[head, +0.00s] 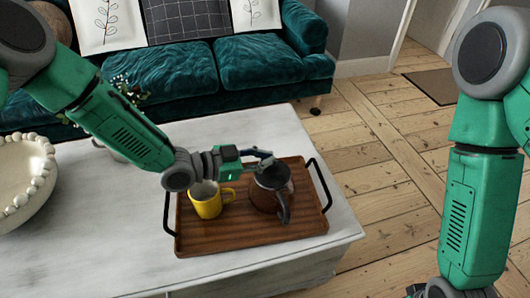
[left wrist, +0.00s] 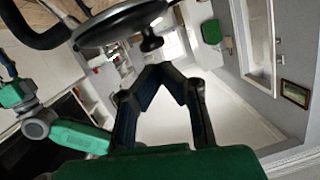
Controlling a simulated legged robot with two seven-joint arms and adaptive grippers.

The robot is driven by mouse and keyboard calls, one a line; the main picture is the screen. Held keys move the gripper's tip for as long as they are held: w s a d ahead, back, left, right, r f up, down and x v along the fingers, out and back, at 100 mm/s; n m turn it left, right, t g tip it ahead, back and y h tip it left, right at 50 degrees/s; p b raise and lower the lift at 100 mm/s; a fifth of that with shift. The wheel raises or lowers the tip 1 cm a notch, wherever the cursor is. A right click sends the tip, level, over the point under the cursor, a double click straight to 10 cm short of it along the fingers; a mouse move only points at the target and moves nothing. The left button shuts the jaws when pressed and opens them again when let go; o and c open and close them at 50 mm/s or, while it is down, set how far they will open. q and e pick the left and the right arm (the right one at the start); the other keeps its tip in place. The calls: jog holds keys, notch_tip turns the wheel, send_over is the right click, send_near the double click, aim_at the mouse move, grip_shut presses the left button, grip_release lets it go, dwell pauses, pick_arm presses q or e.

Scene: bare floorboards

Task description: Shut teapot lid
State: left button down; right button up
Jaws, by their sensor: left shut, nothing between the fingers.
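A brown teapot (head: 268,198) with a dark handle towards the front stands on a wooden tray (head: 240,236). My left gripper (head: 266,160) reaches in from the left, just above and behind the teapot's top. In the left wrist view its fingers (left wrist: 160,70) meet at the tips, with nothing between them. The dark round lid (left wrist: 115,22) with its small knob (left wrist: 151,42) shows just beyond the fingertips, apart from them or barely touching. I cannot tell how far the lid is open.
A yellow mug (head: 206,203) stands on the tray left of the teapot, under my left wrist. The tray has black handles at both ends. A beaded white bowl (head: 22,178) sits at the left of the white table (head: 105,240). A teal sofa (head: 200,75) is behind.

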pick_arm(q)
jog(key=shift+w+a+f, duration=0.1)
jog(key=shift+w+f, duration=0.3)
jog(key=shift+f, duration=0.2)
jog(key=shift+a, duration=0.1)
dwell(0.4)
